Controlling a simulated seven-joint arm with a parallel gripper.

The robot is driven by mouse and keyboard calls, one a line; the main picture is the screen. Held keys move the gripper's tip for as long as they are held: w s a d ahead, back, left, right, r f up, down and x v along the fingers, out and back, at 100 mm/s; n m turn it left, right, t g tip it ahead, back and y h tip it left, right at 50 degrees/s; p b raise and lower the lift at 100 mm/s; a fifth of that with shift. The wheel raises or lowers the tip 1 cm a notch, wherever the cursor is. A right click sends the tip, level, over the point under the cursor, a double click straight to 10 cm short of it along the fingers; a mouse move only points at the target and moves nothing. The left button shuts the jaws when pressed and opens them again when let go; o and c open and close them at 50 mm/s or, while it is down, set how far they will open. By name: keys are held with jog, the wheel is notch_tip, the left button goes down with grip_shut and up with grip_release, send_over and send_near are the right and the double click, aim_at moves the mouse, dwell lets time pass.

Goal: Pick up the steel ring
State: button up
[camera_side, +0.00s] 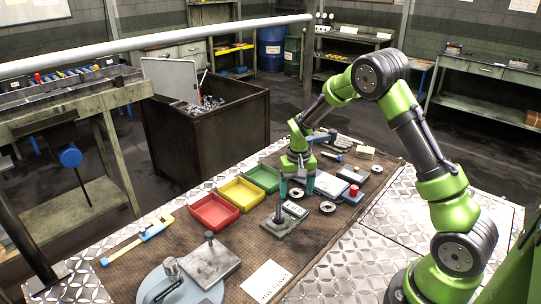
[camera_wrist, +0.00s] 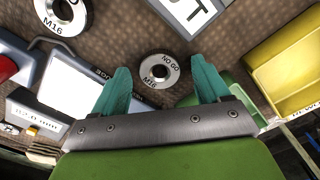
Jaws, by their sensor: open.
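A steel ring (camera_wrist: 173,72) marked NO GO M16 lies flat on the brown mat, between and beyond my fingertips in the wrist view. A second steel ring (camera_wrist: 77,20), marked M16, lies at the upper left there and also shows on the mat in the side view (camera_side: 333,208). My gripper (camera_wrist: 163,66) is open and empty, with a teal finger on either side of the NO GO ring in the picture. In the side view my gripper (camera_side: 297,185) points down over the mat, and the ring under it is hard to make out.
Red (camera_side: 213,216), yellow (camera_side: 241,194) and green (camera_side: 264,178) bins stand left of my gripper. A grey plate with a white label (camera_side: 294,210) is close in front. A grey device with a white face (camera_side: 329,184) sits at the right, beside a red knob (camera_side: 353,190).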

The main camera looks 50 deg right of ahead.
jog(key=c, duration=1.2)
jog(key=shift+r, duration=0.1)
jog(key=shift+c, duration=0.2)
